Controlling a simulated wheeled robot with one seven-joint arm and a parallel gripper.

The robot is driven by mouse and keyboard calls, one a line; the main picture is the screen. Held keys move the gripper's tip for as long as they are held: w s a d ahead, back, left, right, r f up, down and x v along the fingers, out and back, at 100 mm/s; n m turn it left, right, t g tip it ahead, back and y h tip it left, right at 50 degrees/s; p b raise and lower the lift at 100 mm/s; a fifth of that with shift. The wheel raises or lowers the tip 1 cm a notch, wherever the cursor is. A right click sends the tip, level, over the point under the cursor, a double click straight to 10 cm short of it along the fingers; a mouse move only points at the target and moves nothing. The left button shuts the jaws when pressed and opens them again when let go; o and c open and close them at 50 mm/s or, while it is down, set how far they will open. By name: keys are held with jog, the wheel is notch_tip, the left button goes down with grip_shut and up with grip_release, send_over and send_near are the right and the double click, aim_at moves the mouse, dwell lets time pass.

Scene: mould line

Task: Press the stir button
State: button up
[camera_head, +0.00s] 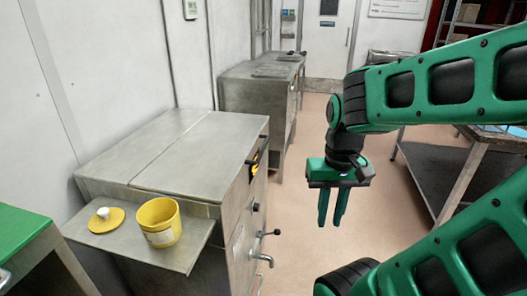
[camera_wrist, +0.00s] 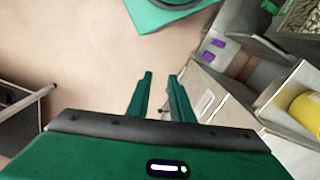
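A steel machine (camera_head: 195,160) stands left of centre in the head view. Its right-hand face carries a dark panel with a yellow-orange part (camera_head: 255,167), a dark round knob (camera_head: 256,207) below it, and tap-like handles lower down. I cannot tell which part is the stir button; any labels are too small to read. My gripper (camera_head: 332,218) hangs pointing down, to the right of the machine and apart from it. Its two green fingers are apart with nothing between them. They also show in the wrist view (camera_wrist: 160,78), above bare floor.
A yellow pot (camera_head: 158,223) and a yellow lid (camera_head: 105,220) with a white knob sit on the machine's side shelf (camera_head: 190,257). A green-topped table (camera_head: 20,228) is at left. A steel bench (camera_head: 435,170) is at right. Floor between is clear.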

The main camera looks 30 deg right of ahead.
dwell(0.4)
grip_shut()
